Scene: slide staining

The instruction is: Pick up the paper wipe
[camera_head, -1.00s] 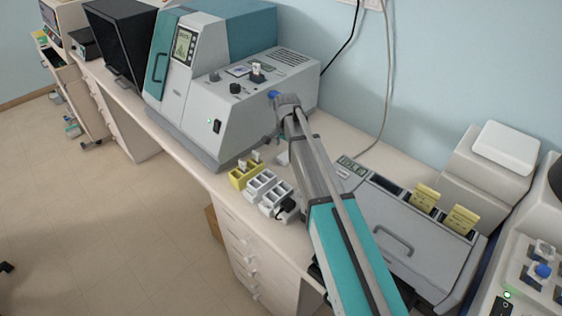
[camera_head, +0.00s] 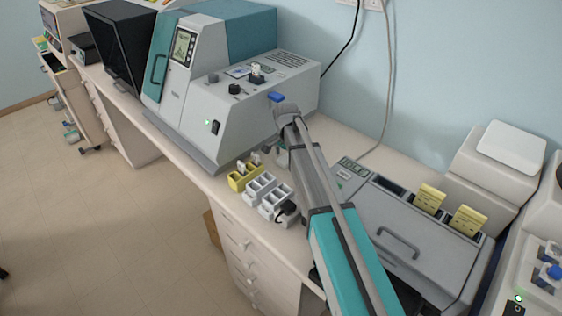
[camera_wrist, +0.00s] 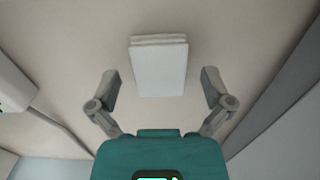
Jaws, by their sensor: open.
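The paper wipe (camera_wrist: 159,70) is a white, flat, folded stack lying on the pale bench top in the wrist view, above the picture's centre. My gripper (camera_wrist: 160,84) is open, with one finger to the left of the wipe and one to the right, both apart from it. The near edge of the wipe reaches between the fingertips. In the head view my arm extends over the bench between the two machines. There the gripper end is small and partly hidden by the arm, and I cannot clearly make out the wipe.
A large grey and teal machine (camera_head: 250,115) stands behind and left of my gripper. Yellow (camera_head: 240,181) and white (camera_head: 262,187) slotted racks stand near the bench's front edge. A grey staining unit (camera_head: 400,235) with yellow racks is close on the right.

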